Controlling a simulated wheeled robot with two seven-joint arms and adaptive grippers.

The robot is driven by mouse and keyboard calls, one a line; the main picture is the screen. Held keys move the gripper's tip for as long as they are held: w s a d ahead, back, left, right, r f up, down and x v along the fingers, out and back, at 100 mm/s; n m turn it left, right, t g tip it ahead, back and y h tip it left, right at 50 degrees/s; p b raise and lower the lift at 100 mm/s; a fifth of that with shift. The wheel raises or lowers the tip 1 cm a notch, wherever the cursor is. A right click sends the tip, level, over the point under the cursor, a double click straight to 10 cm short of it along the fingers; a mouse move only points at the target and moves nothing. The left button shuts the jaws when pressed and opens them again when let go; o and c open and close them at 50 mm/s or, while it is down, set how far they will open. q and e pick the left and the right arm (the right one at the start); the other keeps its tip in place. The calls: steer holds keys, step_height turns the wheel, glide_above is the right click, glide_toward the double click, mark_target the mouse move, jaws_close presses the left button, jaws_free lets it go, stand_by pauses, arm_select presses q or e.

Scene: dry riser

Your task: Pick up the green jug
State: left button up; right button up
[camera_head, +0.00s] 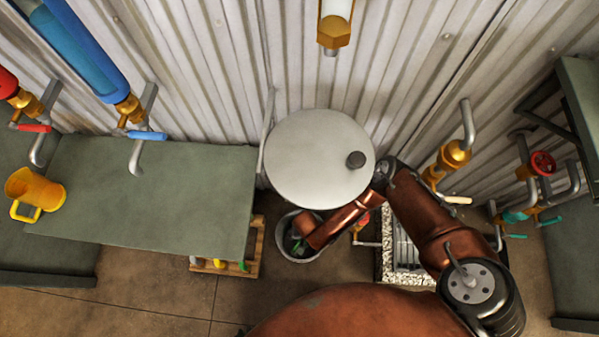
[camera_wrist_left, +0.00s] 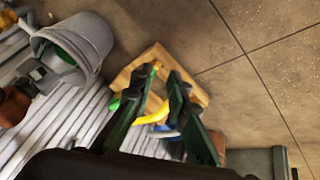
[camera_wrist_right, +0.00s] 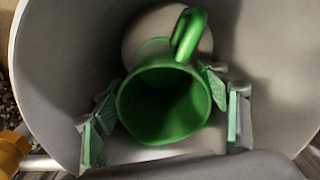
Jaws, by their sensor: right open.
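The green jug (camera_wrist_right: 165,105) stands inside a grey bucket (camera_wrist_right: 265,40), its mouth facing the right wrist camera and its handle toward the top of that view. My right gripper (camera_wrist_right: 165,110) is open inside the bucket, one finger on each side of the jug. Whether the fingers touch it is hard to tell. In the head view the bucket (camera_head: 285,247) is on the floor, and my arm hides most of its inside. In the left wrist view my left gripper (camera_wrist_left: 164,70) is empty, its fingertips a little apart.
A wooden crate (camera_wrist_left: 198,95) with coloured things lies in front of the left gripper. A green-grey bench (camera_head: 150,190) is at left, with a yellow jug (camera_head: 35,192) at its far left. A round grey top (camera_head: 310,150) is close behind the bucket. Pipes and valves line the wall.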

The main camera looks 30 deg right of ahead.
steer(key=shift+f+b, duration=0.35)
steer(key=shift+f, duration=0.5)
steer(key=shift+r, duration=0.1)
steer(key=c, duration=1)
steer(key=shift+o, duration=0.2)
